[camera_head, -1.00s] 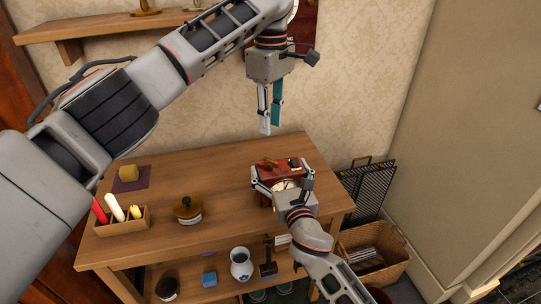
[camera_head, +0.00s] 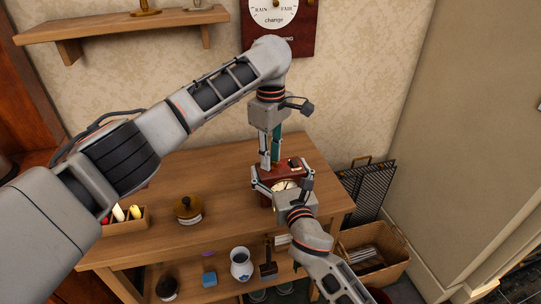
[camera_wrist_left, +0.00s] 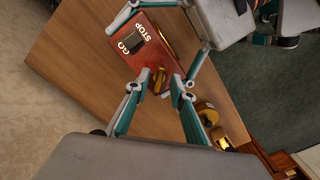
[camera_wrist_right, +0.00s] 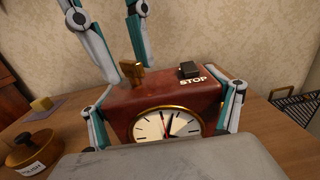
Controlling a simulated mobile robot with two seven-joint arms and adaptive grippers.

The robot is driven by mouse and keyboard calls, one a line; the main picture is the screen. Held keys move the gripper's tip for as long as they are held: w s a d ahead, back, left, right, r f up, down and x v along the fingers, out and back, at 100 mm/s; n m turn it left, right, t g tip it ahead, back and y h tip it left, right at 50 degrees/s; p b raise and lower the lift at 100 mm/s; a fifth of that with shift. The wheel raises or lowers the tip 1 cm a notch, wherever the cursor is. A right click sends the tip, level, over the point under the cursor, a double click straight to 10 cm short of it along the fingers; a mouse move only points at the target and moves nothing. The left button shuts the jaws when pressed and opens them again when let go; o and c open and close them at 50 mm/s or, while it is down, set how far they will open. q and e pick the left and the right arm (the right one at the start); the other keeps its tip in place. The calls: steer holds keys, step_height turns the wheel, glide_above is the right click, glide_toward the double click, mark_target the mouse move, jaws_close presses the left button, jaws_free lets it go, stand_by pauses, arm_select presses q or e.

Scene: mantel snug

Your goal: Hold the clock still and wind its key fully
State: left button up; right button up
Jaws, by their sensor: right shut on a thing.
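The red-brown clock (camera_head: 272,175) stands on the wooden table, its white dial (camera_wrist_right: 168,124) facing my right wrist camera. My right gripper (camera_head: 282,183) is shut on the clock, one finger against each side of the case. The brass key (camera_wrist_right: 132,73) sticks up from the clock's top. It also shows in the left wrist view (camera_wrist_left: 159,80), between the spread fingers. My left gripper (camera_head: 270,160) is open above the clock's top, pointing down, and does not visibly touch the key. A dark switch (camera_wrist_right: 189,69) with GO and STOP lettering sits beside the key.
On the table (camera_head: 228,180), a yellow-brown lidded pot (camera_head: 187,210) and a box of candles (camera_head: 125,222) stand to the left. A jug (camera_head: 241,264) and other items are on the shelf below. A wall dial (camera_head: 275,14) hangs behind my left arm.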

arm_select(q)
jaws_close()
